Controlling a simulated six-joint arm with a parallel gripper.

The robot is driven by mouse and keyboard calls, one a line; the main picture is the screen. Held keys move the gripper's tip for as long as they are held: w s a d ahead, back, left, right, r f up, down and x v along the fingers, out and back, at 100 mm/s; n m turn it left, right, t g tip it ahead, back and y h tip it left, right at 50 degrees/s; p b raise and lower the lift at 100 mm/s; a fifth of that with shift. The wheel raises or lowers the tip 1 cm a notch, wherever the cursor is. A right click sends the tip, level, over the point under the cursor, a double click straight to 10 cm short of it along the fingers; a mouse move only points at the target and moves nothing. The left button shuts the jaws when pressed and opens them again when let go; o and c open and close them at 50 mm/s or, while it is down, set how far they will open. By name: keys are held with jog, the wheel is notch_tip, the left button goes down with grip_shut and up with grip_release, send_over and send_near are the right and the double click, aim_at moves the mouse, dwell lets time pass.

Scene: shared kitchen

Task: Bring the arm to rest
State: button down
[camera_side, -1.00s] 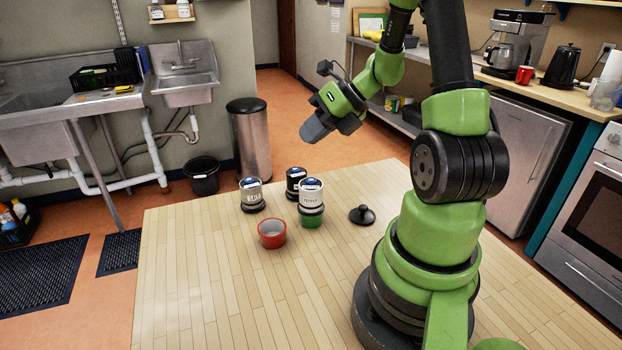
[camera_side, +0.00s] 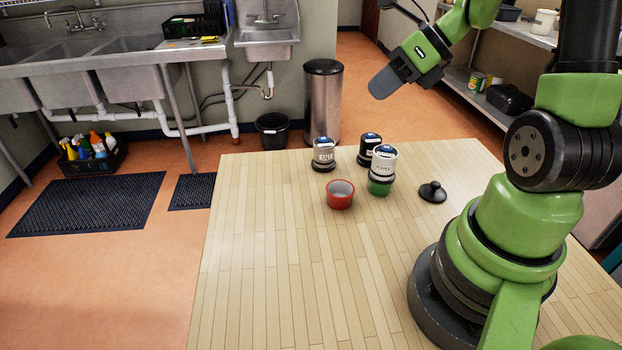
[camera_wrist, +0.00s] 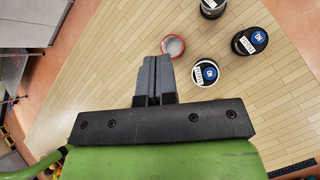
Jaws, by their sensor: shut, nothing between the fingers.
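My gripper (camera_side: 383,83) is raised well above the far side of the table in the side view, its fingers pointing down to the left. In the wrist view the two grey fingers (camera_wrist: 154,80) lie together, shut and empty. The fingers touch nothing. My arm stands at the right of the wooden table (camera_side: 280,270), bent over at the top, its upper part cut off by the picture's edge.
The table's near left is clear.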

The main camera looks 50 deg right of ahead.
jog(key=s+a+r+n+h, duration=0.1)
jog(key=s+a+r+n, duration=0.3)
jog(key=n, duration=1.1)
jog(key=s+a+r+n+h, duration=0.1)
jog(key=s+a+r+n, duration=0.4)
jog(key=a+n, duration=0.5)
jog(key=n, duration=0.5)
jog(key=shift+s+a+r, duration=0.2)
jog(key=shift+s+r, duration=0.1)
jog(key=shift+s, duration=0.1)
